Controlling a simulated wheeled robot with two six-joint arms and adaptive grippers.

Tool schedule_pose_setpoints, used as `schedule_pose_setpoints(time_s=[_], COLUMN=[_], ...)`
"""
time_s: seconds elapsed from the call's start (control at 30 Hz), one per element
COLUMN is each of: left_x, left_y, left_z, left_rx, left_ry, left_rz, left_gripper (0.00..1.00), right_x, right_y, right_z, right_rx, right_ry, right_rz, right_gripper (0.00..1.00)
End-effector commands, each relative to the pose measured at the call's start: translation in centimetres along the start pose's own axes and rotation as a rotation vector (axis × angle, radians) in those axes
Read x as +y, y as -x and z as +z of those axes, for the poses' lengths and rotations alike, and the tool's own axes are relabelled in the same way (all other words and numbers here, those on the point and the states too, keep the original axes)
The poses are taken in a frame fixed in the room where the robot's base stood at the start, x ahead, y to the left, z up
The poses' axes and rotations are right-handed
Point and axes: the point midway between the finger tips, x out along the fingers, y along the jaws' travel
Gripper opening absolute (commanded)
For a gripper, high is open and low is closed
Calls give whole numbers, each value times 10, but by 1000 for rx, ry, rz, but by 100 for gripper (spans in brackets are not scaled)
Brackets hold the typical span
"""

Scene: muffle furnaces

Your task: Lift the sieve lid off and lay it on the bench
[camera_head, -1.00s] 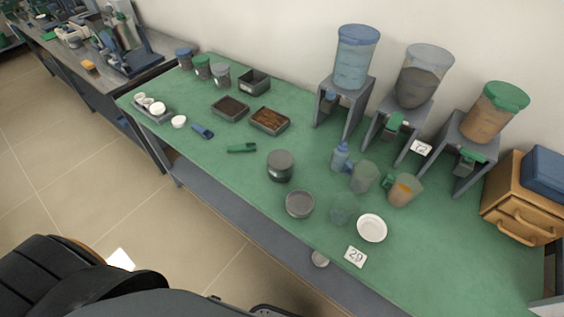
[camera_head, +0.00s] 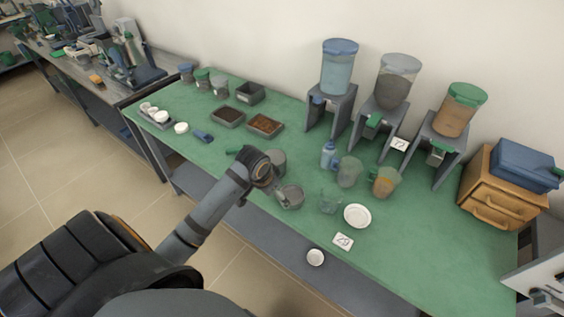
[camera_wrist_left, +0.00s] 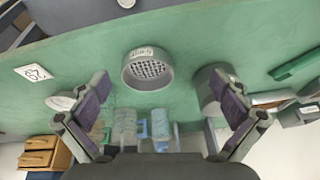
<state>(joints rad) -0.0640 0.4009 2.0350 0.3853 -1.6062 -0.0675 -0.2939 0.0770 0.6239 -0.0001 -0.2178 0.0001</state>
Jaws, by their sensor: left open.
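A dark grey round sieve stack (camera_head: 279,158) stands on the green bench, partly hidden behind my left wrist. Its top looks closed in the earlier head view; I cannot make out the lid's edge now. In the left wrist view the grey cylinder (camera_wrist_left: 208,92) is at the right, partly behind a finger. An open sieve (camera_head: 291,198) stands nearer the front edge; its mesh floor and label show in the wrist view (camera_wrist_left: 148,70). My left gripper (camera_wrist_left: 161,86) is open and empty above the bench, close to both. My right gripper is not in view.
Hopper stands (camera_head: 328,114) line the back. Trays (camera_head: 265,125) lie to the left. The bench's front right (camera_head: 410,258) is clear.

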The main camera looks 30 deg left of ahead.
Motion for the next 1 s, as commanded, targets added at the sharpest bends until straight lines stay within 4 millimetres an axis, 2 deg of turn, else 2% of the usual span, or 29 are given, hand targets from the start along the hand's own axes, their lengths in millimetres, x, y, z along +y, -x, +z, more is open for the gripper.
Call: schedule_pose_setpoints(time_s=[0.03, 0.13, 0.3, 0.47, 0.57, 0.67, 0.9, 1.0], left_x=[-14, -40, -88, -122, -128, -127, -124, -124], left_y=[3, 10, 33, 57, 62, 58, 18, 10], left_z=[-14, -39, -79, -104, -109, -109, -111, -111], left_rx=[5, 14, 39, 63, 68, 68, 67, 68], left_ry=[-2, 2, 26, 57, 63, 64, 65, 64], left_rz=[-3, 4, 19, 37, 44, 47, 47, 45], left_gripper=[100, 100, 100, 100, 100, 100, 100, 100], right_x=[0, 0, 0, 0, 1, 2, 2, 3], right_y=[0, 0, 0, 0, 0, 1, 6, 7], right_z=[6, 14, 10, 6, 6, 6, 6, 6], right_rx=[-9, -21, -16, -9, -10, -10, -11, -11], right_ry=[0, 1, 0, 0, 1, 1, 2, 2], right_rz=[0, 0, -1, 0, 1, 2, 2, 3], right_gripper=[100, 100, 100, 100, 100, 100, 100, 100])
